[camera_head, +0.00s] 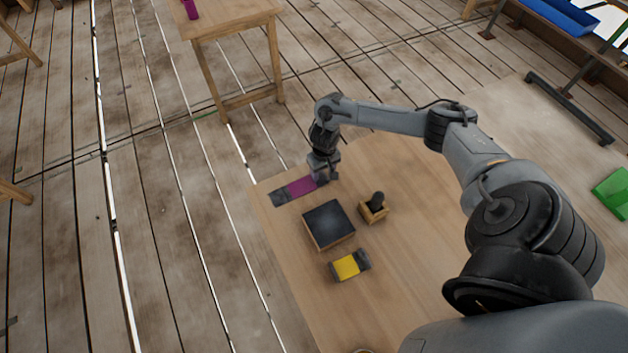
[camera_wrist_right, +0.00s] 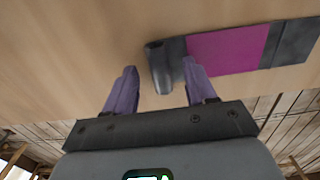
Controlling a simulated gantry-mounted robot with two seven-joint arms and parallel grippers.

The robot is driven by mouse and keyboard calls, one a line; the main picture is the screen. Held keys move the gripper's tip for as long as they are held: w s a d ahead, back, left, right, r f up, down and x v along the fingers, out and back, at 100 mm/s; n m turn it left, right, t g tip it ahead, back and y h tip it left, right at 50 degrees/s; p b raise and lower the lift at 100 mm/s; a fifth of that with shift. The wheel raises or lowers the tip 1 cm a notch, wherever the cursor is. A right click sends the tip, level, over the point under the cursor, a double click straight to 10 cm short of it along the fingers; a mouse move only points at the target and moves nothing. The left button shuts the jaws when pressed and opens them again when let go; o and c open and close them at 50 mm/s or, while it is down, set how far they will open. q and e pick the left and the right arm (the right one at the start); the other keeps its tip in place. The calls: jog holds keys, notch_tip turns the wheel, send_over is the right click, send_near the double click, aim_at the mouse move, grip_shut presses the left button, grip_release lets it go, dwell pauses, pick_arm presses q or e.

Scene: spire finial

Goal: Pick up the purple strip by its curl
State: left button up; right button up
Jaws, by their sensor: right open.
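The purple strip (camera_head: 301,187) lies near the far left edge of the wooden table, with a dark grey flat end on the left. Its other end is hidden under my right gripper (camera_head: 323,176) in the head view. In the right wrist view the purple strip (camera_wrist_right: 227,50) has a dark grey curl (camera_wrist_right: 158,72) at its left end. My right gripper (camera_wrist_right: 160,68) is open, and the curl shows between its two purple fingers. The right finger overlaps the strip beside the curl. I cannot tell whether either finger touches it. My left gripper is not in view.
A dark-topped block (camera_head: 329,223), a small wooden holder with a dark knob (camera_head: 375,208) and a yellow strip with dark ends (camera_head: 347,266) stand nearer on the table (camera_head: 290,270). A green item (camera_head: 612,193) lies at the far right.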

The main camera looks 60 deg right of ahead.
jog(key=shift+c, duration=0.3)
grip_shut()
jog(key=shift+r, duration=0.1)
